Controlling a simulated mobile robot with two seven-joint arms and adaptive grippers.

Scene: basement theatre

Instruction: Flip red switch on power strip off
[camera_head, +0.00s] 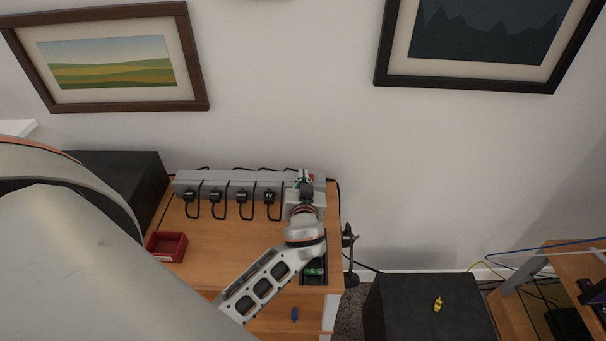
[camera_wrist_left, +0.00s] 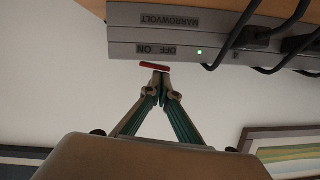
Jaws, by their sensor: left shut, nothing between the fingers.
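The grey power strip (camera_head: 222,183) lies along the back of the wooden desk, with several black plugs in it. In the left wrist view the strip (camera_wrist_left: 122,48) appears upside down, with the printed words OFF and ON and a lit green light (camera_wrist_left: 199,51). The red switch (camera_wrist_left: 152,65) shows as a thin red bar at the strip's edge below those words. My left gripper (camera_wrist_left: 162,72) is shut and empty, its fingertips right at the red switch; contact cannot be told. In the head view the left gripper (camera_head: 304,177) is over the strip's right end and partly covers it.
A small red tray (camera_head: 166,247) sits at the desk's left. A dark tray with a green item (camera_head: 314,271) lies under my forearm. Black cords loop in front of the strip. A black box (camera_head: 425,305) with a yellow object stands right of the desk.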

